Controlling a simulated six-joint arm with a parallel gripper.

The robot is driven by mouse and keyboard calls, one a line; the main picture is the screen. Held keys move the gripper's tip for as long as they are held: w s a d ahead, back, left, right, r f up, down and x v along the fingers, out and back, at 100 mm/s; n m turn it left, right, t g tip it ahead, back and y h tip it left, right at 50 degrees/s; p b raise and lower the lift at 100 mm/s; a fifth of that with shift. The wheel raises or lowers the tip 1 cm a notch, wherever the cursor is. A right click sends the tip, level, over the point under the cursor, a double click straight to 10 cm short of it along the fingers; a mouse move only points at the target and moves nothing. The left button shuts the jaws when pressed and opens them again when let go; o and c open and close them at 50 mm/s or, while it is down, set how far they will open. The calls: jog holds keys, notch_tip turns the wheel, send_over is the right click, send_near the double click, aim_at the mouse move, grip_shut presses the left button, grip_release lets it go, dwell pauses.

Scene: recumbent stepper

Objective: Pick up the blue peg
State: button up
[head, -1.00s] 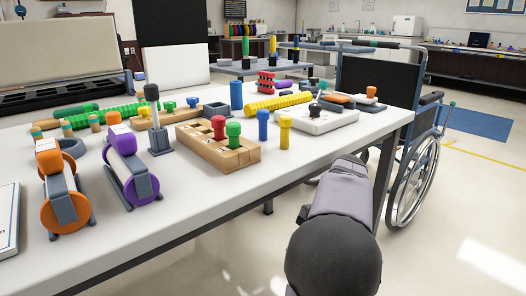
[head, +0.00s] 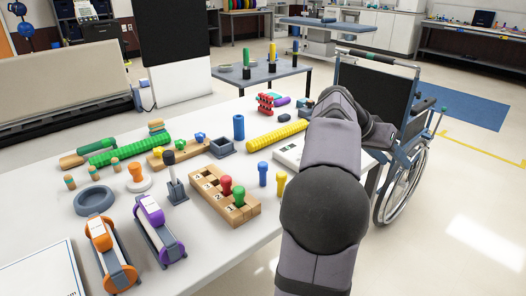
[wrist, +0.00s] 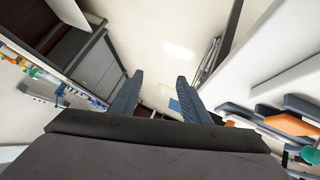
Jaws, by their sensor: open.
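The blue peg (head: 262,174) stands upright on the white table, between the wooden peg block (head: 252,207) and the yellow peg (head: 281,183). The block holds a red peg (head: 225,185) and a green peg (head: 238,196). In the head view my arm hides the gripper; the arm reaches over the table's right end, right of the blue peg. I cannot make out the blue peg in the wrist view.
A larger blue cylinder (head: 238,127) stands farther back, near a grey square tray (head: 222,148). A yellow ridged roller (head: 277,135) lies behind the pegs. A wheelchair (head: 400,170) stands off the table's right end. The table's front left holds orange and purple devices.

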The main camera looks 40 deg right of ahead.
jog(key=w+a+r+m+t+y+p, duration=0.1)
jog(key=w+a+r+t+p, duration=0.35)
jog(key=w+a, duration=0.4)
jog(key=w+a+r+t+p, duration=0.4)
jog(key=w+a+r+p, duration=0.15)
jog(key=w+a, duration=0.35)
jog(key=n+g+y+p, duration=0.3)
jog(key=n+p, duration=0.5)
jog(key=p, duration=1.4)
send_over(263, 164)
jog(key=s+a, duration=0.2)
notch_tip(263, 164, down, 6)
jog(key=t+y, duration=0.1)
jog(key=shift+a+f, duration=0.1)
jog(key=shift+f, duration=0.05)
jog(key=shift+w+x, duration=0.15)
jog(key=shift+x, duration=1.65)
jog(key=shift+w+x, duration=0.2)
jog(key=shift+x, duration=1.6)
